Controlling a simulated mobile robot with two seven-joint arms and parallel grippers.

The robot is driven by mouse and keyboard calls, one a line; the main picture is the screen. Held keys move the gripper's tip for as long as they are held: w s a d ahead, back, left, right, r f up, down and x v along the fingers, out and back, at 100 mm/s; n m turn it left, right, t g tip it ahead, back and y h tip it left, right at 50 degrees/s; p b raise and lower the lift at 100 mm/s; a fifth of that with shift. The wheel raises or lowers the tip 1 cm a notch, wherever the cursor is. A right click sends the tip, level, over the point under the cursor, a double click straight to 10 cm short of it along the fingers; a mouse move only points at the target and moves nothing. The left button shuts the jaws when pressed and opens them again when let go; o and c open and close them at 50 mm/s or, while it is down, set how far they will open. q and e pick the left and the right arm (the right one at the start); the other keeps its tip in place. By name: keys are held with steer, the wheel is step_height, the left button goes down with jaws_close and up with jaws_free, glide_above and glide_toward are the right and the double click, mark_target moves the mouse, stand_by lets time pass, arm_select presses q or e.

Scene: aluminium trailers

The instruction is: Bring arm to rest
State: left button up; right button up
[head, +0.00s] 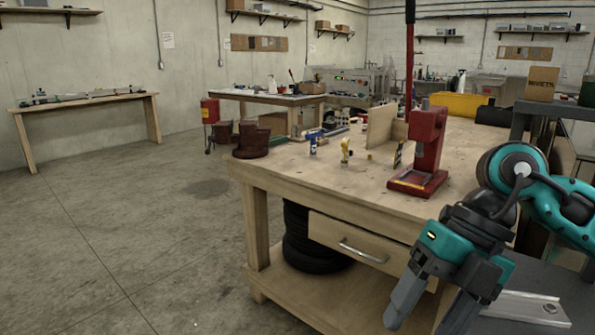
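My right arm comes in from the right edge, teal and dark grey, bent at the elbow. My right gripper (425,312) hangs with its fingers pointing down and slightly left. The two grey fingers stand apart with nothing seen between them; the tip of the right-hand finger runs to the bottom edge. The gripper is in front of the wooden workbench (330,190), on the side near its drawer (350,245). My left gripper is not in view.
A red press (427,150) stands on the workbench beyond my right arm. A silver metal part (525,308) lies on a dark surface at the lower right, close to the gripper. Black tires (305,240) sit on the bench's lower shelf. The concrete floor (150,235) at left is clear.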

steer(key=s+a+r+m+y+p, duration=0.15)
steer(key=a+r+m+y, duration=0.3)
steer(key=a+y, duration=1.05)
steer(key=w+d+f+m+t+h+p, duration=0.1)
steer(key=w+d+f+m+t+h, duration=0.25)
steer(key=m+t, duration=0.55)
steer(key=w+d+f+m+t+h+p, duration=0.15)
steer(key=w+d+f+m+t, duration=0.25)
steer(key=m+t, duration=0.55)
steer(key=s+d+f+m+h, duration=0.1)
steer(key=d+f+m+h, duration=0.45)
steer(key=f+h, duration=0.35)
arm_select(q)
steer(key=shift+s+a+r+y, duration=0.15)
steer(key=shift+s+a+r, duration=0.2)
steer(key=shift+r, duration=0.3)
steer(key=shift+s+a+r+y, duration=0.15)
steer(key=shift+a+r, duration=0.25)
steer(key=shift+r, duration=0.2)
arm_select(e)
steer(key=s+d+f+m+g+h, duration=0.2)
steer(key=s+f, duration=0.3)
steer(key=f, duration=0.3)
steer(key=s+d+f+m+g+h, duration=0.2)
steer(key=s+f+g, duration=0.1)
steer(key=s+f, duration=0.3)
step_height(320, 180, down, 3)
steer(key=shift+s+d+r, duration=0.2)
steer(key=shift+s+d, duration=0.05)
steer(key=shift+s, duration=0.05)
